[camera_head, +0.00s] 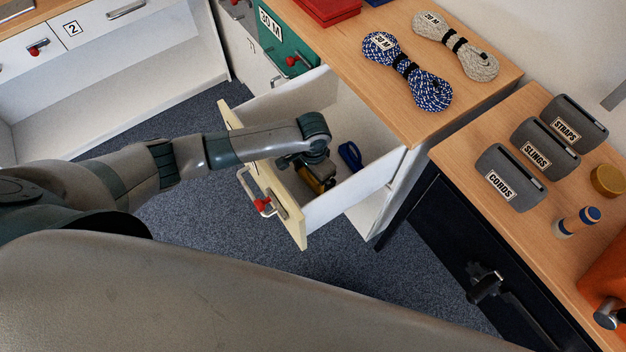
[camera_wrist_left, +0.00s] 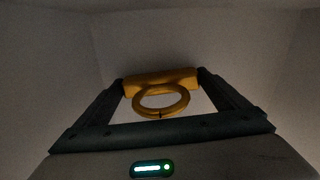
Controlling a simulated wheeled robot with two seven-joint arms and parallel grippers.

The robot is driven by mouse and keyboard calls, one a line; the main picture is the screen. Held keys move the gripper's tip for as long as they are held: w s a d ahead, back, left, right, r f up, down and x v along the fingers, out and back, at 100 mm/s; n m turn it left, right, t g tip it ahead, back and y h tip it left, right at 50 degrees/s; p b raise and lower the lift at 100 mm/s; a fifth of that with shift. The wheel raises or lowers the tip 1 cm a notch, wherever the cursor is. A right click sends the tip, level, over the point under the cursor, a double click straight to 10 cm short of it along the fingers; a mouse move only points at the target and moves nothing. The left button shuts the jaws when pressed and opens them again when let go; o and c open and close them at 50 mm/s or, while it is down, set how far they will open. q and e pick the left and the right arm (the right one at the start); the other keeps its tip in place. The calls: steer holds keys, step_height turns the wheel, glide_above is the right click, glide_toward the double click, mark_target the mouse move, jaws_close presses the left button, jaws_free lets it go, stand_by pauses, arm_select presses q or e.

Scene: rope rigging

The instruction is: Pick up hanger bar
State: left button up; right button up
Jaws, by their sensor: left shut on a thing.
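The hanger bar, a yellow bar with a ring on it, shows in the left wrist view (camera_wrist_left: 160,78). It lies across between the two dark fingers of my left gripper (camera_wrist_left: 161,84), which is shut on it. In the head view, my left gripper (camera_head: 322,181) reaches down into the open drawer (camera_head: 366,184), and a bit of yellow (camera_head: 311,180) shows at it. My own wrist hides most of the bar there. I cannot tell whether the bar touches the drawer floor. My right gripper is not in view.
A blue looped item (camera_head: 350,156) lies in the drawer, right of my gripper. The drawer's cream front (camera_head: 291,213) has a red-marked handle (camera_head: 264,205). Rope coils (camera_head: 408,72) lie on the wooden top. Grey holders (camera_head: 511,177) stand on the right bench.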

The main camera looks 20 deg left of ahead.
arm_select(q)
steer(key=shift+r, duration=0.45)
step_height(320, 180, up, 8)
steer(key=shift+w+f+b, duration=0.1)
steer(key=shift+f+b, duration=0.15)
steer(key=shift+b, duration=0.15)
steer(key=shift+r, duration=0.5)
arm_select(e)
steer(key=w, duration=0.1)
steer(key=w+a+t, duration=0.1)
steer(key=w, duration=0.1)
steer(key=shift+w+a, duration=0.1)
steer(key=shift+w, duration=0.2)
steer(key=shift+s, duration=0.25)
arm_select(q)
steer(key=shift+r, duration=0.2)
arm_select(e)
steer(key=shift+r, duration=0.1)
